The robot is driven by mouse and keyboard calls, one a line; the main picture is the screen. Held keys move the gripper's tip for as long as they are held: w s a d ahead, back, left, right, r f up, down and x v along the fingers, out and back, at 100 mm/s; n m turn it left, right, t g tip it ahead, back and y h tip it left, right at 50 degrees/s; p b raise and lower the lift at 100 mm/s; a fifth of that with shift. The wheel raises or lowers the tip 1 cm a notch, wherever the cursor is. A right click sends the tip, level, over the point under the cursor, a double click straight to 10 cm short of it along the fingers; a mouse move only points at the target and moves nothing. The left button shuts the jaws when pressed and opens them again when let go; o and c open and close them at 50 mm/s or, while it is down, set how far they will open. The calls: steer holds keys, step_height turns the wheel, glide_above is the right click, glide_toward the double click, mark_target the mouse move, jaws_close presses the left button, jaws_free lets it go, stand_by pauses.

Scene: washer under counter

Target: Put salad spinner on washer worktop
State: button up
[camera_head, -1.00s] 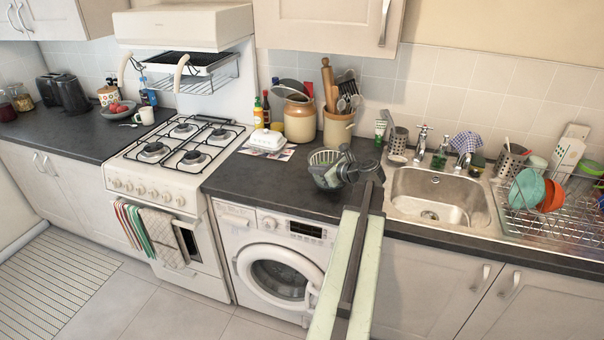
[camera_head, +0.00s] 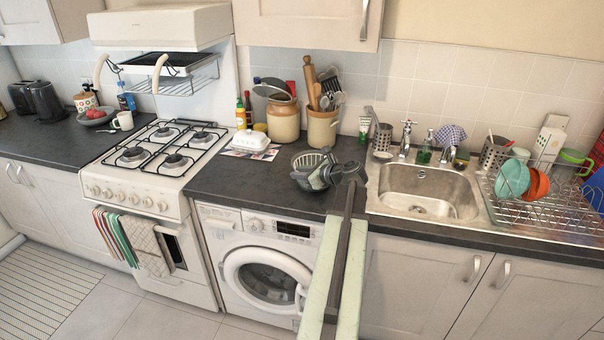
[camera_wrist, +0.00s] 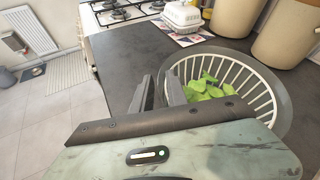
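The salad spinner (camera_head: 306,162) is a round grey basket with pale ribs and green leaves inside. In the head view it is over the worktop (camera_head: 243,188) above the washer (camera_head: 262,268), close to the sink's left edge. It looks upright, but I cannot tell whether its base touches the worktop. My gripper (camera_wrist: 157,88) is at the spinner's near left rim. Its dark fingers are close together with the rim seeming to lie between them. The spinner (camera_wrist: 255,82) fills the right of the wrist view, its near side hidden by my gripper.
A white butter dish (camera_head: 250,140) on a patterned mat, a jar (camera_head: 284,122) and a utensil pot (camera_head: 322,128) stand behind. The cooker (camera_head: 150,170) is left, the sink (camera_head: 425,190) right. The worktop between cooker and spinner is clear.

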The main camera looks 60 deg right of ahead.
steer(key=shift+r, duration=0.15)
steer(key=shift+s+r+p, duration=0.2)
steer(key=shift+s+p, duration=0.15)
steer(key=p+v, duration=0.4)
steer(key=v, duration=0.7)
steer(key=shift+s, duration=0.15)
steer(key=shift+a, duration=0.1)
